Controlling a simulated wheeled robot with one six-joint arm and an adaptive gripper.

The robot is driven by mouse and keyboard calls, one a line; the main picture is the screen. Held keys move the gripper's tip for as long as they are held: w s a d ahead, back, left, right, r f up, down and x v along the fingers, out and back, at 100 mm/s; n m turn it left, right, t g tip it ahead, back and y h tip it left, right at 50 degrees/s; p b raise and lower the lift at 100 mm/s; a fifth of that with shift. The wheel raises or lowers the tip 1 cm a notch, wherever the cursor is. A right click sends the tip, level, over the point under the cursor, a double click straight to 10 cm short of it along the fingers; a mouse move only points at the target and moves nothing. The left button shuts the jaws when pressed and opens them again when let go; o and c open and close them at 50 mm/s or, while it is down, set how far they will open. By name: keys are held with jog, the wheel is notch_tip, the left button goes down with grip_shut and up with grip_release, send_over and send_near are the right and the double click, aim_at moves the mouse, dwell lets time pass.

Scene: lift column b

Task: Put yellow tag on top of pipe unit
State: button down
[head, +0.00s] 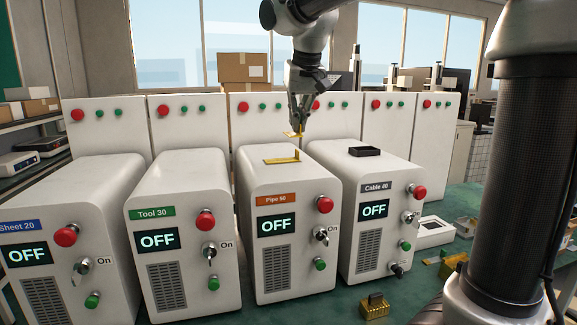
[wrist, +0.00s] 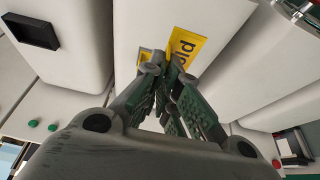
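In the wrist view the tag (wrist: 186,46) shows upside-down dark lettering, partly covered by the fingertips. In the wrist view, a bit of yellow (wrist: 146,54) shows left of the fingertips, the rest hidden.
The Cable 40 unit (head: 390,180) stands close on the right, with a black tray (head: 365,151) on top. Tool 30 (head: 185,180) and Sheet 20 (head: 85,190) stand left. Taller white cabinets (head: 260,125) line the back. A brass-coloured block (head: 374,309) sits in front.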

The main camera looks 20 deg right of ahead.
aim_at(301, 135)
notch_tip(301, 135, down, 10)
jog(key=shift+r, duration=0.2)
jog(key=shift+f, duration=0.1)
jog(key=c, duration=1.6)
grip_release()
jog(key=shift+c, duration=0.2)
jog(key=v, duration=1.2)
jog(key=shift+s, duration=0.1)
jog(key=s+d+f, duration=0.7)
jog(key=s+f, duration=0.1)
jog(key=s, duration=0.3)
jog(key=s+d+f, duration=0.6)
jog(key=s+f, duration=0.2)
jog(key=s, duration=0.3)
jog(key=shift+s+d, duration=0.3)
jog(key=shift+d, duration=0.1)
